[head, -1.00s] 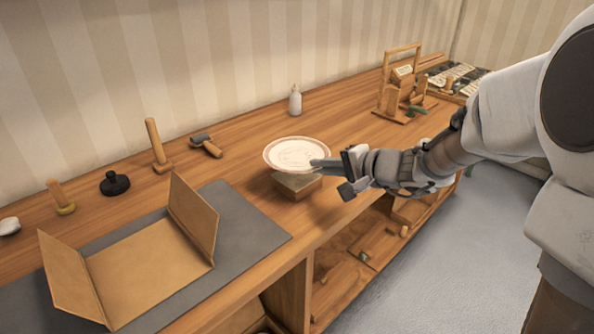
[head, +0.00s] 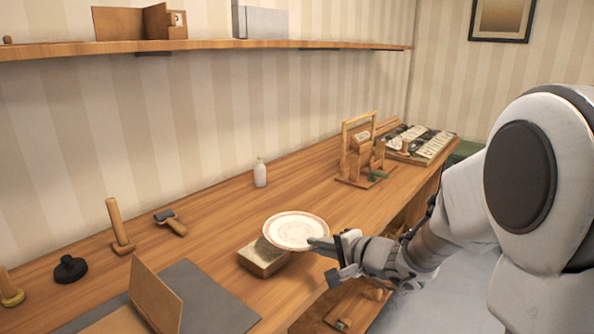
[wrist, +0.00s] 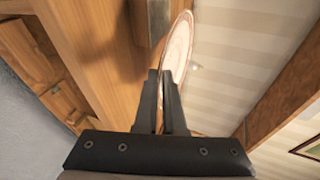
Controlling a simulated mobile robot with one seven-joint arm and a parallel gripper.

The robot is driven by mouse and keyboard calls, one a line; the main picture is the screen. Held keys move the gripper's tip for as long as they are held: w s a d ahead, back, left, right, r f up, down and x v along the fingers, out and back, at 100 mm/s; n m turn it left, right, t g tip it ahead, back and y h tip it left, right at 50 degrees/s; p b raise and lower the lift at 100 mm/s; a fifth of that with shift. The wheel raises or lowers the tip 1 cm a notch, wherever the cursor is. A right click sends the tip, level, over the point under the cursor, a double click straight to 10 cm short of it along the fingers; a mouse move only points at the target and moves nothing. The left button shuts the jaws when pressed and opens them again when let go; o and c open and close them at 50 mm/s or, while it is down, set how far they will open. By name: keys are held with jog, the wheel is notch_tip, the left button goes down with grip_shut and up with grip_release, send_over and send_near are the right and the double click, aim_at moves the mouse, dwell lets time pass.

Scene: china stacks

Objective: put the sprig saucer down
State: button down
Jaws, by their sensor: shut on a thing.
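The sprig saucer (head: 294,230) is a pale plate with a reddish-brown rim band. My gripper (head: 326,247) is shut on its near right edge. In the head view the saucer looks roughly level, above and beside a small block (head: 262,258) on the wooden bench (head: 215,208). I cannot tell whether it touches the block. In the wrist view the saucer (wrist: 178,50) shows edge-on between the fingers (wrist: 167,100), with the block (wrist: 152,20) beside it. The sprig pattern is too small to make out clearly.
A grey mat (head: 215,295) with an open cardboard piece (head: 157,292) lies at the front left. A white bottle (head: 260,173) stands behind the saucer. A wooden rack (head: 358,160) and a tray (head: 432,150) stand farther right. Bare bench lies between saucer and rack.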

jog(key=s+d+f+m+t+h, duration=0.1)
jog(key=d+f+m+h, duration=0.1)
jog(key=d, duration=0.4)
jog(key=s+d+f+m+t+h, duration=0.1)
jog(key=d+f+m+h, duration=0.15)
jog(key=d, duration=0.25)
notch_tip(320, 180, up, 17)
jog(key=p, duration=1.7)
jog(key=shift+r, duration=0.2)
jog(key=shift+s+a+f+n, duration=0.1)
jog(key=shift+s+n, duration=0.05)
jog(key=shift+n, duration=0.1)
